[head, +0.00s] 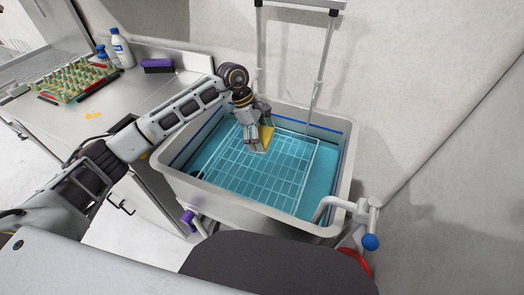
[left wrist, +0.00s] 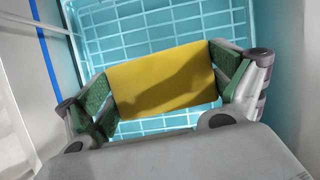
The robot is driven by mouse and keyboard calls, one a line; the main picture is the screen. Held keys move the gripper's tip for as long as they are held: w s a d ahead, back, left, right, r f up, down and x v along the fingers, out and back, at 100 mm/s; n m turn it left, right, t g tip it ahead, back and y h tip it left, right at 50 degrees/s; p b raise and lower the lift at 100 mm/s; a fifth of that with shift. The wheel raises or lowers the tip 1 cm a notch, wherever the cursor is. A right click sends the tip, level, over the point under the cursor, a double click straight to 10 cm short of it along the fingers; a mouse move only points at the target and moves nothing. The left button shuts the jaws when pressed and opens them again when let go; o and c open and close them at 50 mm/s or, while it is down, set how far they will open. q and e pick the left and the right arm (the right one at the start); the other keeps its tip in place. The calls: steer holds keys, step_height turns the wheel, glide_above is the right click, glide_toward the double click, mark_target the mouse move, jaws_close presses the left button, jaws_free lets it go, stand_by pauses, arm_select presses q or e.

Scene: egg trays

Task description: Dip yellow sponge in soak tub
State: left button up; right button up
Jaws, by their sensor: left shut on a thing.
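The yellow sponge (head: 266,136) is held by my left gripper (head: 257,146) over the soak tub in the head view. In the left wrist view the sponge (left wrist: 162,80) spans between the green finger pads of the left gripper (left wrist: 165,88), which is shut on it. The soak tub (head: 344,185) is a grey-white basin with blue water and a white wire rack (head: 265,175) in it. The sponge is inside the tub's outline; I cannot tell whether it touches the water. My right gripper is not in view.
A steel counter (head: 130,95) at left holds an egg tray (head: 75,82), a white bottle (head: 122,48) and a purple brush (head: 158,66). Yellow bits lie on the counter. A metal frame (head: 323,62) rises behind the tub. A blue-tipped tap handle (head: 370,241) is at the front right.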

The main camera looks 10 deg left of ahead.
mark_target(262, 135)
arm_select(q)
steer(key=shift+r+p, duration=1.05)
steer(key=shift+r, duration=1.8)
steer(key=shift+r, duration=0.1)
stand_by(0.7)
steer(key=shift+r+p, duration=0.7)
steer(key=shift+r, duration=1.2)
steer(key=shift+m, duration=0.3)
